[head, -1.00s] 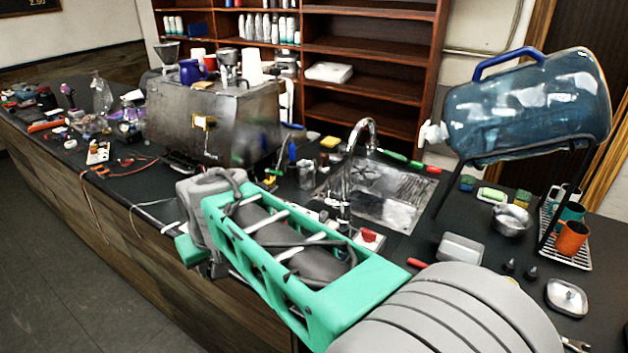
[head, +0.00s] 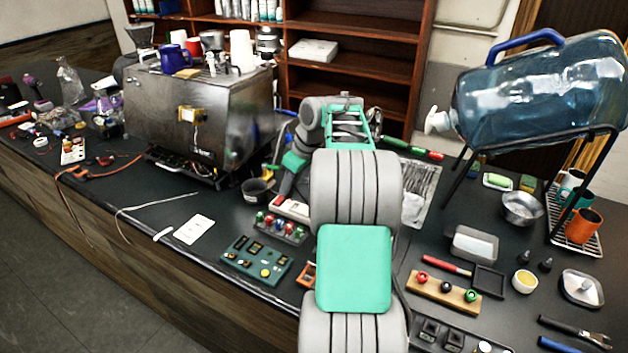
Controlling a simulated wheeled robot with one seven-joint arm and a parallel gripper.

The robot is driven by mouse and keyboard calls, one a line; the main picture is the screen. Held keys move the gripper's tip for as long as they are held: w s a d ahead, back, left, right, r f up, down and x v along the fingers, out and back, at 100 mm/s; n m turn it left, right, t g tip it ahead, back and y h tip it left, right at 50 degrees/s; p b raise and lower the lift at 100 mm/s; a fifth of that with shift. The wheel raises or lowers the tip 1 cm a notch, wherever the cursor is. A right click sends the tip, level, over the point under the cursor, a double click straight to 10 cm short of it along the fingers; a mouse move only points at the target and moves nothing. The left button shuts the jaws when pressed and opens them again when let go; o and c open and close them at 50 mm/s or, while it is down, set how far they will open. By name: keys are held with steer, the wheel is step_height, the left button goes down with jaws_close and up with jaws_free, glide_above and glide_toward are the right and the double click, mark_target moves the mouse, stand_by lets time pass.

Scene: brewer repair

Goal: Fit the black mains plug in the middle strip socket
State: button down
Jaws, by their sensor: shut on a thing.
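My gripper (head: 284,190) points down at the middle of the counter, left of my forearm. It is shut on a small dark thing, which I take to be the black mains plug; its outline is too small and dark to make out. A white strip (head: 291,208) with a red part at its left end lies just below the gripper, its right end hidden behind my arm. I cannot tell its sockets apart, nor whether the plug touches it.
A dark cup (head: 257,191) stands close left of the gripper. A row of coloured knobs (head: 281,228) and a green board (head: 256,260) lie in front. The steel brewer (head: 195,115) stands behind left. A wooden block with knobs (head: 443,290) lies right of my arm.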

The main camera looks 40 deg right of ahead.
steer(key=s+d+f, duration=0.1)
steer(key=s+d, duration=0.2)
steer(key=d, duration=0.3)
steer(key=shift+n, duration=0.3)
step_height(320, 180, down, 6)
steer(key=b, duration=0.5)
steer(key=shift+w+f+b, duration=0.1)
steer(key=shift+b, duration=0.2)
steer(key=shift+d, duration=0.1)
steer(key=shift+f, duration=0.7)
stand_by(1.0)
steer(key=c, duration=1)
jaws_free()
steer(key=shift+r, duration=0.1)
